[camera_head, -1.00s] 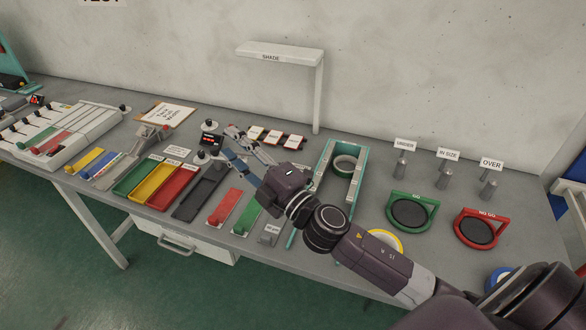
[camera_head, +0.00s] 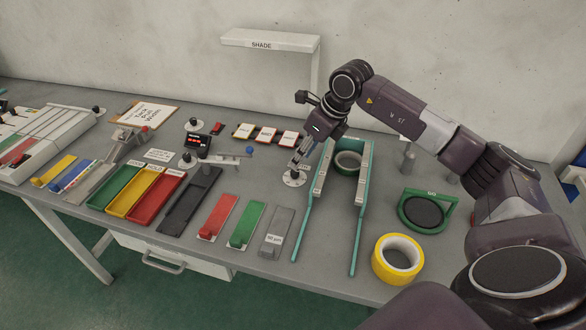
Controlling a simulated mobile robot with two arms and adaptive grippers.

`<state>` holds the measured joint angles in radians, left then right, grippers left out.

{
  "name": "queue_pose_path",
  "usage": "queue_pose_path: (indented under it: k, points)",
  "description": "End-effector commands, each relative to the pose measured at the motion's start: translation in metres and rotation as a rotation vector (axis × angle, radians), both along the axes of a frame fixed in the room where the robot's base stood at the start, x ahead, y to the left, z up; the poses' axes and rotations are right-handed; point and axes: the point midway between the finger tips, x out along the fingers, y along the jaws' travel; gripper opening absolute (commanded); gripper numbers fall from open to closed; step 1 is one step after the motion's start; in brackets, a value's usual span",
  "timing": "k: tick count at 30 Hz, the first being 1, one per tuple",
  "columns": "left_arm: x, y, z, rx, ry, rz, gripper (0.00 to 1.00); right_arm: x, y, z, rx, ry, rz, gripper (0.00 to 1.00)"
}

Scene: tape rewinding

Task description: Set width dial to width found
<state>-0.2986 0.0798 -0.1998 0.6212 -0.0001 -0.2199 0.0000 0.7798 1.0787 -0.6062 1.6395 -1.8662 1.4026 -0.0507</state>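My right gripper (camera_head: 296,170) points down over a small round white dial-like disc (camera_head: 294,180) on the table, just left of the teal frame. Its fingertips are at the disc and hide its middle; whether they touch or grip it is too small to tell. Part of a white label shows beside it. A black display with red digits (camera_head: 196,143) stands further left, its reading too small to make out. Two other pale discs with dark knobs stand near it, one behind (camera_head: 194,125) and one in front (camera_head: 187,160). My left gripper is not in view.
A yellow tape roll (camera_head: 398,258) and the green GO ring (camera_head: 428,228) lie to the right. My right arm covers the right side.

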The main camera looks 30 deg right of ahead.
Motion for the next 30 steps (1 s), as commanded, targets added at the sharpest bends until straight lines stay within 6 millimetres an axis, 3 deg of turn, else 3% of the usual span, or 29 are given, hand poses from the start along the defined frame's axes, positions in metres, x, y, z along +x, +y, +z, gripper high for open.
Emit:
queue_pose_path:
  k: [3,18,29,30]
  points:
    - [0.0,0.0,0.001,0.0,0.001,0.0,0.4,-0.001,-0.011,-0.003,-0.03,0.016,-0.011,0.35]
    - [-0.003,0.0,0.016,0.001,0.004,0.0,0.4,0.022,0.001,-0.066,-0.026,0.015,-0.009,0.35]
    - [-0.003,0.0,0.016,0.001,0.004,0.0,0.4,0.025,0.001,-0.072,-0.027,0.014,-0.009,0.35]
    - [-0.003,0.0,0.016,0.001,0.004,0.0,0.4,0.025,0.002,-0.072,-0.027,0.014,-0.009,0.31]
